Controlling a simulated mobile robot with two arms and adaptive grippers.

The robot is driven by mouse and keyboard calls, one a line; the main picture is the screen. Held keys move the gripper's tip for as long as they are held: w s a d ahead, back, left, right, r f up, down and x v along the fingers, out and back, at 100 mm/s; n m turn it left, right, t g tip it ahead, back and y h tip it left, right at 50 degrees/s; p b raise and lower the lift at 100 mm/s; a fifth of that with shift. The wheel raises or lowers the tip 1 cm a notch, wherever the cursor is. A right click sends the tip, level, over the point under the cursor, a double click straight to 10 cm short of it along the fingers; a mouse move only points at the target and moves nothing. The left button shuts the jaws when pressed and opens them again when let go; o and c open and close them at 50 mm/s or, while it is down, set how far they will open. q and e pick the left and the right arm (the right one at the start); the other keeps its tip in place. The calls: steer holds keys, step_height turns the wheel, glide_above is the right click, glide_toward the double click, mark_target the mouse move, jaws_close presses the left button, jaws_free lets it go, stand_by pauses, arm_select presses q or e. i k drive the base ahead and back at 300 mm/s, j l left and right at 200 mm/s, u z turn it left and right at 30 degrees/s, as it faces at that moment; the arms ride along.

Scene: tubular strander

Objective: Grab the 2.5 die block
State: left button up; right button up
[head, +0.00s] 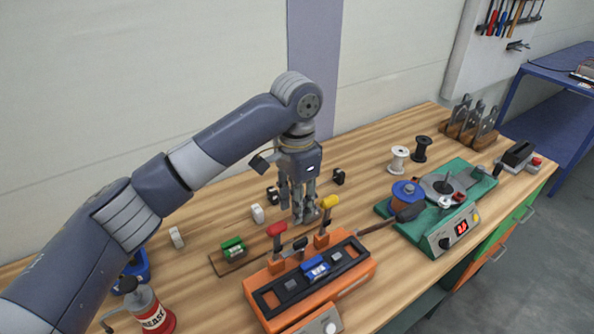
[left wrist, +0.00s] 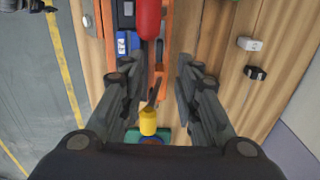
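No size mark is readable, so I cannot tell which block is the 2.5 die block. A green block (head: 233,248) sits on a brown tray (head: 222,267), and a blue block (head: 316,269) sits in the orange fixture (head: 357,280). White blocks (head: 258,214) (head: 177,237) and black blocks (head: 338,177) (head: 272,196) stand on the bench. My right gripper is not in view.
A red handle (head: 277,230) rises from the fixture near my left gripper. A green-based station (head: 380,207) with a blue spool (head: 407,190) stands to the right. A red-and-grey grease can (head: 153,312) is at front left. White and black spools (head: 398,160) (head: 421,148) stand farther back.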

mark_target(314, 270)
steer(key=k+l, duration=1.25)
